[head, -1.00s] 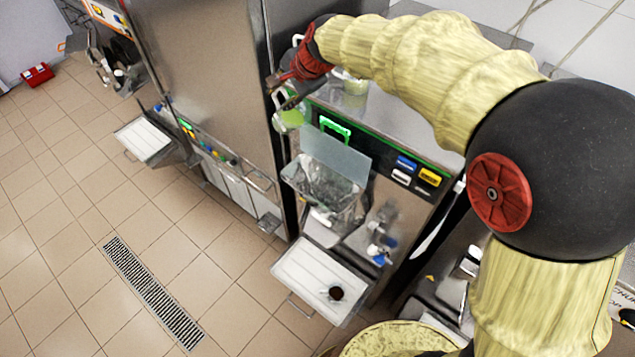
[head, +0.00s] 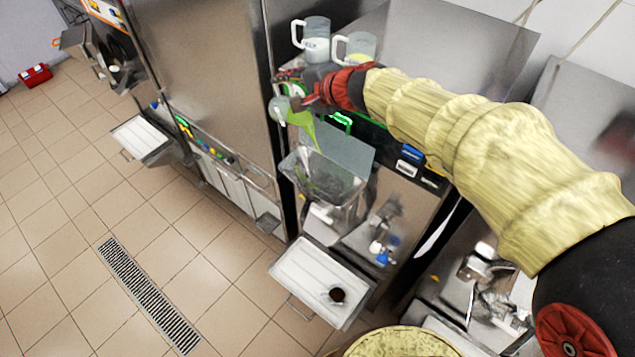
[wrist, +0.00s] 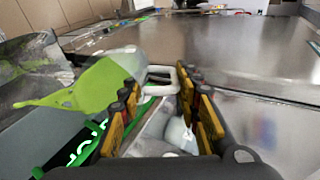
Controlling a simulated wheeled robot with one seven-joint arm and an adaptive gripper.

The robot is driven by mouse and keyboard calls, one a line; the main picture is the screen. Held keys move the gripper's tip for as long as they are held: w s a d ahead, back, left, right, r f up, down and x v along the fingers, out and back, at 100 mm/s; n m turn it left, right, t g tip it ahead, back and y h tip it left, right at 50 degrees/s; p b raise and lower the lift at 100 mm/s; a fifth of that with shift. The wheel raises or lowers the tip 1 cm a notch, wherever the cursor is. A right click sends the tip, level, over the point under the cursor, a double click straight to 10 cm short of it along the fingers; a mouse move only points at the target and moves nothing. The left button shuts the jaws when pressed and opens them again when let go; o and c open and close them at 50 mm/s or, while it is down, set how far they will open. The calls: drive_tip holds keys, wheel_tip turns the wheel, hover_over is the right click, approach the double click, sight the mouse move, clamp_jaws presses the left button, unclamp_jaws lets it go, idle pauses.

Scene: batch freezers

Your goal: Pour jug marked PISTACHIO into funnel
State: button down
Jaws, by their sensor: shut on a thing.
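The jug (head: 281,107) with green contents is held by its handle in my gripper (head: 300,97), in front of the machine top. It is tipped, and a green stream (head: 308,126) leaves its mouth toward the clear funnel (head: 322,178) on the machine front below. In the wrist view the jug's green contents (wrist: 95,88) spread leftward toward the funnel, and my gripper (wrist: 165,100) is closed around the white handle (wrist: 162,80). No marking on the held jug is readable.
Two more jugs stand on the machine top, one with white contents (head: 316,45) and one with yellow (head: 360,47). A tall steel cabinet (head: 205,80) stands close to the left.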

sight(300, 122)
drive_tip(key=shift+r, duration=0.15)
drive_tip(key=shift+b, duration=0.65)
drive_tip(key=shift+s+d+t+b, duration=0.1)
drive_tip(key=shift+t+b, duration=0.2)
drive_tip(key=shift+b, duration=0.3)
drive_tip(key=f+y+b, duration=0.1)
drive_tip(key=b, duration=0.5)
drive_tip(key=shift+s+d+t, duration=0.3)
drive_tip(key=shift+d+t, duration=0.1)
drive_tip(key=shift+s+d+r+b, duration=0.1)
drive_tip(key=shift+s+r+b, duration=0.05)
drive_tip(key=shift+b, duration=0.3)
drive_tip(key=shift+b, duration=0.4)
drive_tip(key=b, duration=0.1)
drive_tip(key=s+b, duration=0.1)
drive_tip(key=b, duration=0.1)
drive_tip(key=shift+d+f+t+y, duration=0.2)
drive_tip(key=shift+d+t+y, duration=0.1)
drive_tip(key=shift+d+y, duration=0.1)
drive_tip(key=shift+s+b, duration=0.1)
drive_tip(key=shift+b, duration=0.7)
drive_tip(key=b, duration=0.6)
drive_tip(key=shift+s+d+f+t+y+b, duration=0.1)
drive_tip(key=shift+d+f+t+y+b, duration=0.1)
drive_tip(key=shift+f+t+y+b, duration=0.15)
